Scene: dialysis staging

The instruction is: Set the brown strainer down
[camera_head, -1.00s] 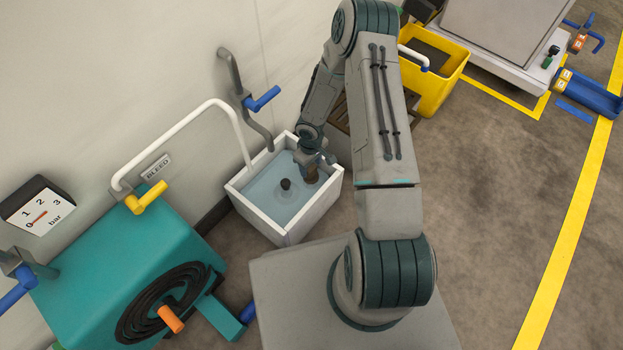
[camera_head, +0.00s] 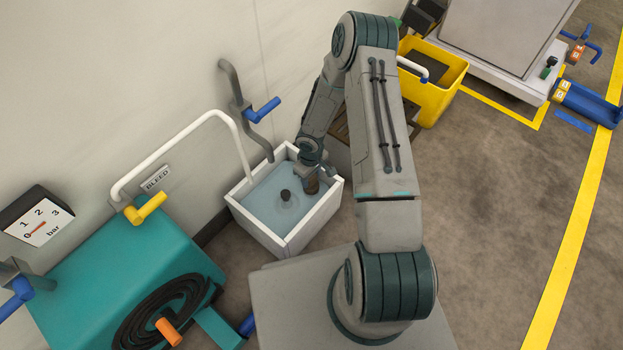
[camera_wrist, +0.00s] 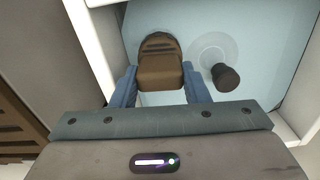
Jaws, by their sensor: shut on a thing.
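The brown strainer (camera_wrist: 160,65) is between the two blue fingers of my gripper (camera_wrist: 160,88) in the wrist view. My gripper is shut on it. In the head view the strainer (camera_head: 312,185) shows below my gripper (camera_head: 314,170), inside the white basin (camera_head: 318,216) near its right wall. The basin holds pale blue water. I cannot tell whether the strainer touches the basin floor.
A dark plug (camera_head: 286,196) stands in the basin, left of the strainer; it also shows in the wrist view (camera_wrist: 226,77). A white pipe (camera_head: 190,122) reaches the basin's rim. A teal machine (camera_head: 120,270) stands at the left and a yellow bin (camera_head: 432,95) behind right.

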